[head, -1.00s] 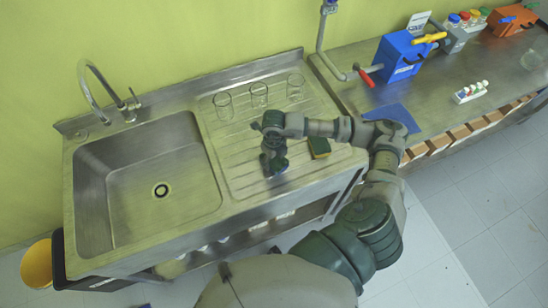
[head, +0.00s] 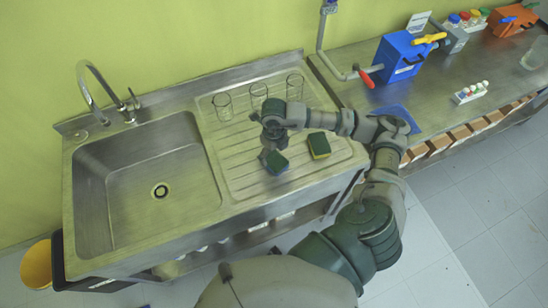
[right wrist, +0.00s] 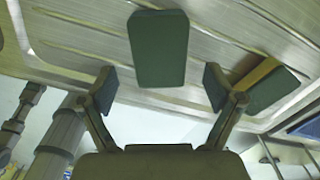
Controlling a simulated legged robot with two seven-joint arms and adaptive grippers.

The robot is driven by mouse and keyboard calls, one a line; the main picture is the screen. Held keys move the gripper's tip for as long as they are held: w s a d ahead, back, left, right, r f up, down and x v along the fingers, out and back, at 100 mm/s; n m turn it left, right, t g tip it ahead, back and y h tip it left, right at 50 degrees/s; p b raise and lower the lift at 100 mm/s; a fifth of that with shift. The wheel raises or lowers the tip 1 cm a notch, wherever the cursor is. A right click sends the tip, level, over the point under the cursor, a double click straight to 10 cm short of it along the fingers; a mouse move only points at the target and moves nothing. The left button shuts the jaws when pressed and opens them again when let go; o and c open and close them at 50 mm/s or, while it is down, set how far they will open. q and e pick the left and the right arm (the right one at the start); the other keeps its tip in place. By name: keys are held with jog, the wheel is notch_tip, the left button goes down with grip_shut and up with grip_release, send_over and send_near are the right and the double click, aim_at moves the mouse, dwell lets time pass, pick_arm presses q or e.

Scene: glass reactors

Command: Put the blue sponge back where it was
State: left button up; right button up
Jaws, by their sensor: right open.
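A dark sponge (head: 276,162) with a dull blue-green top lies flat on the ribbed drainboard (head: 240,185), to the right of the sink basin. It also shows in the right wrist view (right wrist: 159,48), centred beyond the fingertips and apart from them. I take it for the blue sponge, though its colour is hard to tell. My right gripper (head: 268,151) is open and empty, just behind and above this sponge. In the right wrist view its two fingers (right wrist: 159,88) are spread wide. My left gripper is not in view.
A second sponge (head: 319,145), dark green with a yellow side, lies to the right on the drainboard; it shows beside the right finger (right wrist: 268,86). Glass beakers (head: 259,91) stand behind my right arm. The sink basin (head: 150,185) is empty.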

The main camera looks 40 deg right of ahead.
aim_at(274, 159)
notch_tip(274, 159, up, 7)
dwell(0.3)
dwell(0.5)
